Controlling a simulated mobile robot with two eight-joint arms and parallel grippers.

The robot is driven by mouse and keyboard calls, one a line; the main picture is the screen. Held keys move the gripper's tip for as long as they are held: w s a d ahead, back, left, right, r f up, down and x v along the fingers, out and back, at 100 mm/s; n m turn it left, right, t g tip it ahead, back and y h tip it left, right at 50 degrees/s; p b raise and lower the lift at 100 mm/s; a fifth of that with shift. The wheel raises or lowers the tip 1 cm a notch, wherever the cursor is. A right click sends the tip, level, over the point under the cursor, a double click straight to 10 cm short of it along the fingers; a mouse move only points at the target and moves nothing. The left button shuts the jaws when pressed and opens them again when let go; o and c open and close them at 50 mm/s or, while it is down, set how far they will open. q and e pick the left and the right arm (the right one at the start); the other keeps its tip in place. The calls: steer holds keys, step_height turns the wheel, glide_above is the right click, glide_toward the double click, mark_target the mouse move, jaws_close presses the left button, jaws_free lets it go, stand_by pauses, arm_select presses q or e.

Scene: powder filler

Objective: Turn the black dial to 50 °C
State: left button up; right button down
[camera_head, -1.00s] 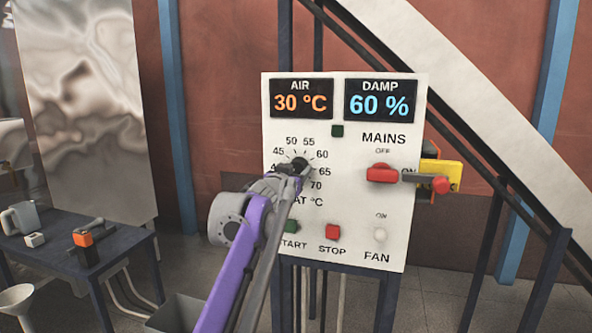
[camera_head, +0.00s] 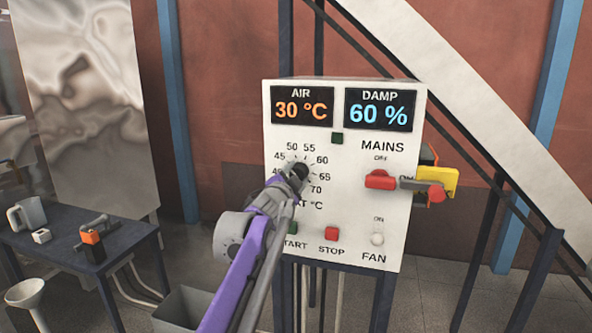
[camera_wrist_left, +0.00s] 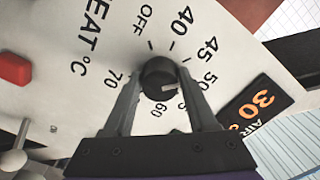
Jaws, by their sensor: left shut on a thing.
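The black dial (camera_head: 299,170) sits on the white control panel (camera_head: 350,155), ringed by numbers from 45 to 70 in the head view. My left gripper (camera_head: 291,183) reaches it from the lower left. In the left wrist view the dial (camera_wrist_left: 158,72) is between the two fingers of my left gripper (camera_wrist_left: 160,86), which is shut on it. A white mark on the dial faces the 50 to 55 side; the exact setting is hard to tell. The gripper hides part of the scale. My right gripper is out of view.
The red MAINS switch (camera_head: 380,180) and a yellow block (camera_head: 436,181) at the panel's edge are to the right. START, the red STOP button (camera_head: 331,233) and the FAN switch (camera_head: 377,239) are below. A dark table (camera_head: 70,246) stands at the left.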

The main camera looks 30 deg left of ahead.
arm_select(q)
steer(key=m+p, duration=0.2)
steer(key=m, duration=0.3)
steer(key=shift+r, duration=0.15)
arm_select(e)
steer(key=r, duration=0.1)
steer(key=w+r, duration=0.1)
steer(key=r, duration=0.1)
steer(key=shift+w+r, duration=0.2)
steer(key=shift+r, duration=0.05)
arm_select(q)
steer(key=shift+m, duration=0.3)
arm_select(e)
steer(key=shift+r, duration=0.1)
arm_select(q)
steer(key=o, duration=1.4)
steer(key=shift+c, duration=0.2)
steer(key=b+v, duration=0.1)
steer(key=v, duration=0.9)
steer(key=shift+s+b, duration=0.35)
steer(key=shift+b, duration=0.05)
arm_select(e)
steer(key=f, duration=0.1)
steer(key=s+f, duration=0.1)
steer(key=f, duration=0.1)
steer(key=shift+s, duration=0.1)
arm_select(q)
steer(key=shift+d, duration=0.15)
